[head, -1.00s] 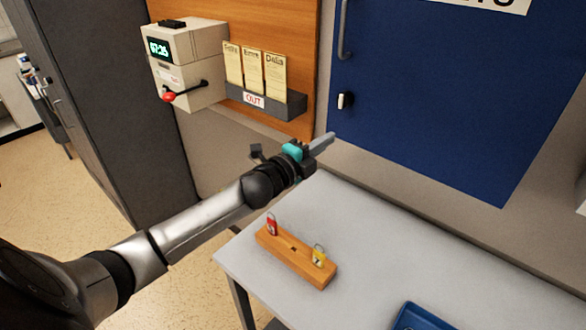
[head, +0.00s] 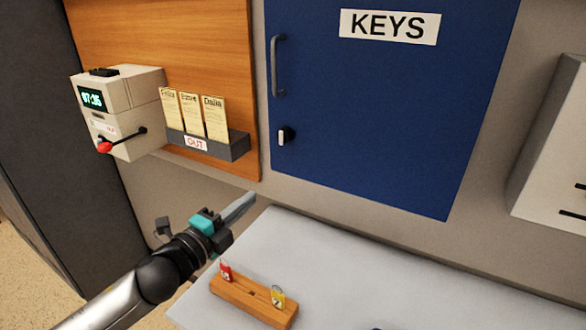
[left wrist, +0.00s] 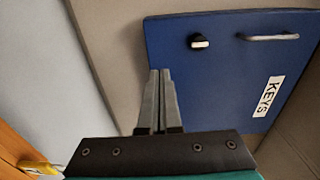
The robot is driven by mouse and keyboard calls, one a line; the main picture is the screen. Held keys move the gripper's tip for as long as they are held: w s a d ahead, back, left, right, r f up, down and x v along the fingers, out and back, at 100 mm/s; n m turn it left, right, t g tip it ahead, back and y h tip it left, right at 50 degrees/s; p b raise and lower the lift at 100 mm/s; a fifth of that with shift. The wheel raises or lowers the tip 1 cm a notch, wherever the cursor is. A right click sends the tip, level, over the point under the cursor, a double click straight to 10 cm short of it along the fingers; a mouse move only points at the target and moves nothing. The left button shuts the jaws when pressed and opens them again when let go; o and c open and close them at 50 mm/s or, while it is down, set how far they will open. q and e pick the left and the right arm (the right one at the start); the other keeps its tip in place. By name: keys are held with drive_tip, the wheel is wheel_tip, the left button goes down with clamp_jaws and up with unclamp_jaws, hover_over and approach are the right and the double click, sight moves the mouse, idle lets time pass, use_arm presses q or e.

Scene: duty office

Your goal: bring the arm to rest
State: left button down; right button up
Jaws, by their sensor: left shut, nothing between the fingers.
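My left arm reaches in from the lower left in the head view. Its gripper (head: 238,208) is shut and empty, held above the back left part of the grey table (head: 340,262). In the left wrist view the two fingers (left wrist: 158,100) lie together, with the blue key cabinet door (left wrist: 215,75) beyond them. The gripper appears apart from the cabinet and the table. My right gripper is not in view.
The time clock (head: 118,110) and the OUT card rack (head: 215,143) are on the wall.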

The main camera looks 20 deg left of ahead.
use_arm(q)
drive_tip(key=s+d+f+n+g+y, duration=0.3)
drive_tip(key=s+f+n+g+y, duration=0.3)
drive_tip(key=s+f+n, duration=0.65)
drive_tip(key=s+d+f+n+g+h, duration=0.2)
drive_tip(key=s+d+f+n+g, duration=0.15)
drive_tip(key=s, duration=0.35)
drive_tip(key=s+d+f+n+g+h, duration=0.1)
drive_tip(key=s+d+f+n+g, duration=0.1)
drive_tip(key=s+d+g, duration=0.35)
wheel_tip(320, 180, down, 27)
drive_tip(key=s+b, duration=0.2)
drive_tip(key=b, duration=0.3)
drive_tip(key=s+a+f+g+b, duration=0.1)
drive_tip(key=s+f+b, duration=0.1)
drive_tip(key=s+f, duration=0.6)
drive_tip(key=s+a+f+b, duration=0.2)
drive_tip(key=s+f, duration=0.5)
drive_tip(key=f, duration=0.3)
drive_tip(key=shift+s+a+f+g, duration=0.25)
drive_tip(key=shift+s+a+g, duration=0.05)
drive_tip(key=shift+s+g, duration=0.1)
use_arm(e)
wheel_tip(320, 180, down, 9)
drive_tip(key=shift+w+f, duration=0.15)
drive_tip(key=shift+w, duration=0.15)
use_arm(q)
drive_tip(key=c, duration=1.6)
unclamp_jaws()
